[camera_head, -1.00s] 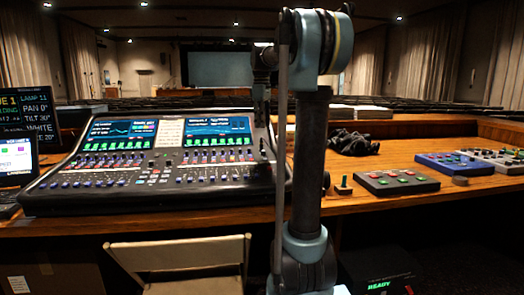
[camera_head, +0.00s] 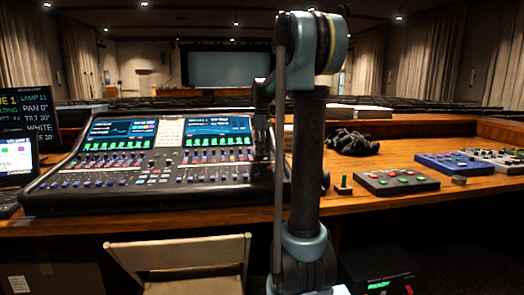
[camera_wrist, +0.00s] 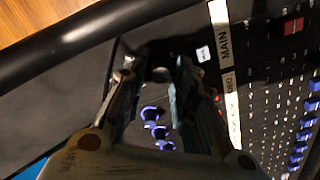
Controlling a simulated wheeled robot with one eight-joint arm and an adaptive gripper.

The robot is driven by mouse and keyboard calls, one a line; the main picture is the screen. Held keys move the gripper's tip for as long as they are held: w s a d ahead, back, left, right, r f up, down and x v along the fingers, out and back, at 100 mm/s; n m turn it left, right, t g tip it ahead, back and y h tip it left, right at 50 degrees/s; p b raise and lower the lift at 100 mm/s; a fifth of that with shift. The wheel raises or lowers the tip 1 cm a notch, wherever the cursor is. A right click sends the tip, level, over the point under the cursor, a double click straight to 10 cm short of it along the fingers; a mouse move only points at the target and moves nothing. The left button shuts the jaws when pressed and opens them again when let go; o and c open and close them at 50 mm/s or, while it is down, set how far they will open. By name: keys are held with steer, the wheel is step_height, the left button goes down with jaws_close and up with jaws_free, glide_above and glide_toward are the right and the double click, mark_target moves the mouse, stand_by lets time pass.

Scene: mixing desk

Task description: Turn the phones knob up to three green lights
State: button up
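The mixing desk (camera_head: 150,195) stands on the wooden counter, its screens lit. In the wrist view, my gripper (camera_wrist: 154,70) points down at the panel beside the white MAIN strip (camera_wrist: 220,30). Its two fingers are apart. A dark round knob (camera_wrist: 160,74) shows between the fingertips; I cannot tell whether they touch it, and no phones label is readable. Several blue-ringed knobs (camera_wrist: 151,114) lie below it between the fingers. In the head view, my gripper (camera_head: 262,158) is over the desk's right end, partly hidden by my arm. I cannot make out the phones lights.
A grey button box (camera_head: 396,182) and a blue box (camera_head: 455,163) stand to the right on the counter. A dark crumpled heap (camera_head: 351,143) lies behind them. A chair (camera_head: 180,250) stands in front of the desk. A red button (camera_wrist: 293,26) is near MAIN.

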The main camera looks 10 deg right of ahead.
jaws_close()
steer(key=shift+m, duration=0.3)
steer(key=m, duration=0.5)
steer(key=shift+w+y, duration=0.1)
steer(key=shift+y, duration=0.2)
steer(key=m, duration=0.6)
steer(key=shift+d, duration=0.1)
stand_by(0.5)
jaws_free()
